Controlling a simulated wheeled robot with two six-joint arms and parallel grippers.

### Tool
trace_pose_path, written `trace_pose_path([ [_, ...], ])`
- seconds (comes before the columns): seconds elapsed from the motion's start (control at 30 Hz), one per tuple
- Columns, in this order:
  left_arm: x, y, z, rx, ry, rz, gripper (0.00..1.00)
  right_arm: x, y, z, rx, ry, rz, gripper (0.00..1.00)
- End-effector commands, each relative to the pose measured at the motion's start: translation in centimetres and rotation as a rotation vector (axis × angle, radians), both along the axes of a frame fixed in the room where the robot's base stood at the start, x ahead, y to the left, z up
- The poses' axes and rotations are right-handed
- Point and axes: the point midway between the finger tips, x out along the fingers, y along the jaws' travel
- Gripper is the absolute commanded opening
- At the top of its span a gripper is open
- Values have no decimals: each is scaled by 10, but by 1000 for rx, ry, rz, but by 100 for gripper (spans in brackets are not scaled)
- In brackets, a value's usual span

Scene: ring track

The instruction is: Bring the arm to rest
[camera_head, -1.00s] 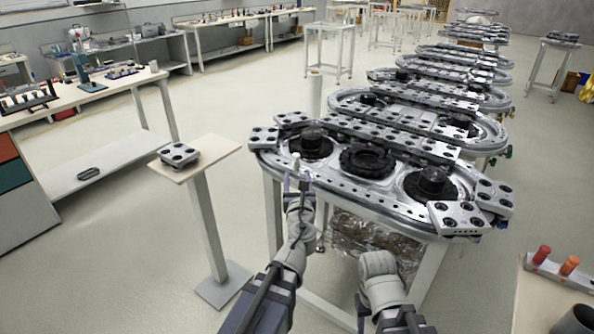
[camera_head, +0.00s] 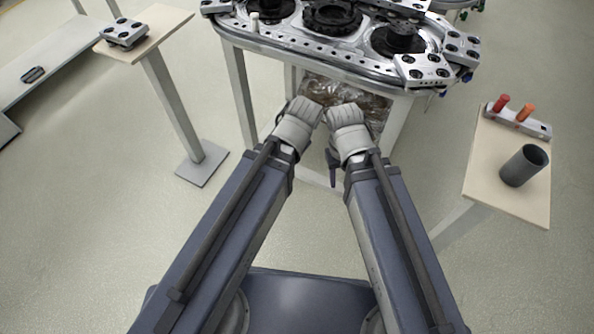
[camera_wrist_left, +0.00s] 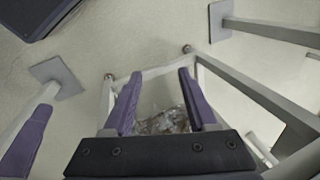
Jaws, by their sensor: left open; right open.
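My left arm comes in from the left in the head view, bent at a grey wrist in front of the ring track; its fingers are hidden there. In the left wrist view my left gripper (camera_wrist_left: 159,73) is open, with two purple fingers apart and nothing between them. My right gripper (camera_head: 333,170) hangs below its grey wrist in the head view, and only a small dark finger part shows. It holds nothing that I can see. Both wrists are close together, side by side. The ring track (camera_head: 330,45) stands beyond them on its frame.
A small stand (camera_head: 160,38) at the left holds a metal carriage (camera_head: 126,33). A stand (camera_head: 480,165) at the right holds a dark cup (camera_head: 523,165) and a rack (camera_head: 517,122) with red and orange pegs. Crumpled foil (camera_head: 350,98) lies under the track. Floor is clear between.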

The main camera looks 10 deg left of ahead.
Motion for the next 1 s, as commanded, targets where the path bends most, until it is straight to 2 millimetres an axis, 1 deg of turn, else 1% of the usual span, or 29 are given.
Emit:
trace_pose_path([
  [0.03,-16,-13,-4,-49,50,60,58,0,0,0,0,0,0,50],
  [0.1,-32,-25,-7,-98,106,126,58,0,0,0,0,0,0,50],
  [0.2,-44,-35,-8,-132,151,179,58,0,0,0,0,0,0,50],
  [0.3,-48,-38,-8,-141,167,196,58,0,0,0,0,0,0,50],
  [0.53,-48,-37,-7,-140,164,195,58,0,0,0,0,0,0,50],
  [0.63,-48,-37,-2,-140,164,195,58,0,0,6,0,0,0,50],
  [0.77,-47,-37,16,-140,163,193,58,0,0,24,0,0,0,50],
  [0.87,-47,-37,39,-140,163,193,58,0,0,47,0,0,0,50],
  [0.97,-47,-37,67,-140,163,193,58,0,0,75,0,0,0,50],
  [1.0,-47,-37,80,-140,163,193,58,0,0,87,0,0,0,50],
])
